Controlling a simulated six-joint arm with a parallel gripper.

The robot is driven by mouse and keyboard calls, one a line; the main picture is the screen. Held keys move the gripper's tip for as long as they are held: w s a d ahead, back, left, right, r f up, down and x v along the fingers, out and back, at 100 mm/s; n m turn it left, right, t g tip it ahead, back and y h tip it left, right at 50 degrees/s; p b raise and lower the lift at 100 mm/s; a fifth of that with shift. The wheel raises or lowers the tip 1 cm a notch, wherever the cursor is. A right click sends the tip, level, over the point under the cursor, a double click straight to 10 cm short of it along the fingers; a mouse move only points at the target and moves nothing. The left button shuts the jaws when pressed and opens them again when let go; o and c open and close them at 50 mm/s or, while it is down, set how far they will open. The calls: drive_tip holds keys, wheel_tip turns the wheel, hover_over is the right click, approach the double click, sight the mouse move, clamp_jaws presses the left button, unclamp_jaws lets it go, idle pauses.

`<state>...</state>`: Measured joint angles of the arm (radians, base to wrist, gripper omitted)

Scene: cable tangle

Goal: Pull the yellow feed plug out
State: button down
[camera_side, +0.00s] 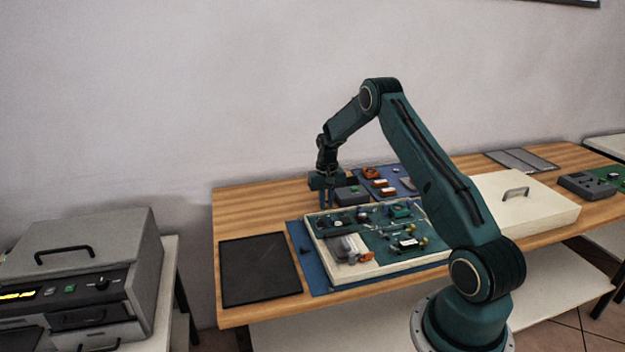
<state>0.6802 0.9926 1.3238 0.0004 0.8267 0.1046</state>
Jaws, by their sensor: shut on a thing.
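My gripper (328,200) points straight down at the back left corner of the open white tray (309,234). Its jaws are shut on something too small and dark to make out. The tray holds a green circuit board (385,244) with cables, connectors and small parts. Small yellow spots (422,240) show at the board's right side, apart from my gripper. I cannot tell which part is the yellow feed plug. My arm hides the tray's right end.
A grey box with a green button (352,195) stands close to my gripper's right. Orange parts (383,183) lie on a blue mat behind the tray. A black mat (260,270) lies clear at the left. A white lid with a handle (535,205) lies at the right.

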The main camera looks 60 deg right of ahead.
sight(326, 204)
drive_tip(key=shift+w+d, duration=0.2)
drive_tip(key=c, duration=1.4)
unclamp_jaws()
wheel_tip(326, 204, up, 14)
drive_tip(key=shift+a, duration=0.1)
